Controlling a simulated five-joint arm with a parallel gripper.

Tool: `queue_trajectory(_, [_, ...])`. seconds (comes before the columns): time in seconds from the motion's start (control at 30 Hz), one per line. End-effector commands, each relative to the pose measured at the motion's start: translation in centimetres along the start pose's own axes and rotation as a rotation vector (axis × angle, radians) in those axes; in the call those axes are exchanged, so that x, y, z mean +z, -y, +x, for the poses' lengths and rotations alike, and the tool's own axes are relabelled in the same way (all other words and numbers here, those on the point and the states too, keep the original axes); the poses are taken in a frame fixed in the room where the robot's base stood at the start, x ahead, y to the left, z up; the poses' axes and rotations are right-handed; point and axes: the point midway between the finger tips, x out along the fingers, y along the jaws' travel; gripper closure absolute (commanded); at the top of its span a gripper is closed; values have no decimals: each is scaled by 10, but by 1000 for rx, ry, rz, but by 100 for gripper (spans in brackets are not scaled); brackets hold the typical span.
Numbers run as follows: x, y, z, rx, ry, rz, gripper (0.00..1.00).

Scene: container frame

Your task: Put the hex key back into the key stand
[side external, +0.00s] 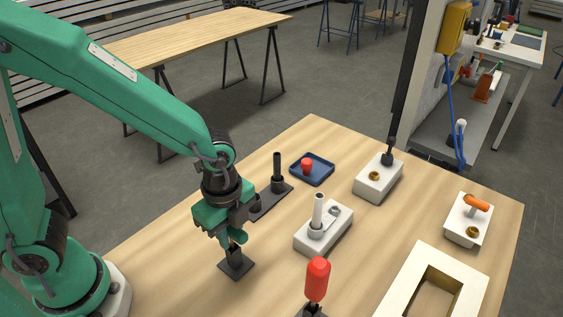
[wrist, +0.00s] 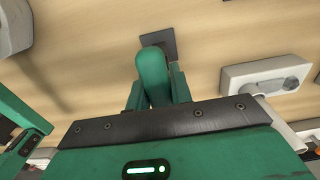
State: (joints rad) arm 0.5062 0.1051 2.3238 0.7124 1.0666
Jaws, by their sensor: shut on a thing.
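My gripper (side external: 236,236) points down over the near left part of the table. In the wrist view its green jaws (wrist: 154,92) are shut on a rounded green piece (wrist: 152,72), which looks like the handle of the hex key. The key's shaft cannot be made out. A dark square base (side external: 236,265), apparently the key stand, is on the table right under the gripper. It also shows in the wrist view (wrist: 166,38), partly covered by the green piece. I cannot tell whether the key touches or enters the stand.
A red-handled tool (side external: 317,280) stands upright in front right. A white block (side external: 335,236) with a metal post is right of the gripper. A black base with posts (side external: 270,200) is close behind it.

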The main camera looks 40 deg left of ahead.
Motion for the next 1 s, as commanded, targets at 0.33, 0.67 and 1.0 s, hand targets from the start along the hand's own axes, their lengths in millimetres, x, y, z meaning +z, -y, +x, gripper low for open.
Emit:
queue_trajectory(0.33, [0, 0, 3, 1, 0, 0, 100])
queue_trajectory(0.67, [0, 0, 3, 0, 0, 0, 53])
queue_trajectory(1.0, [0, 0, -5, -1, -1, 0, 53])
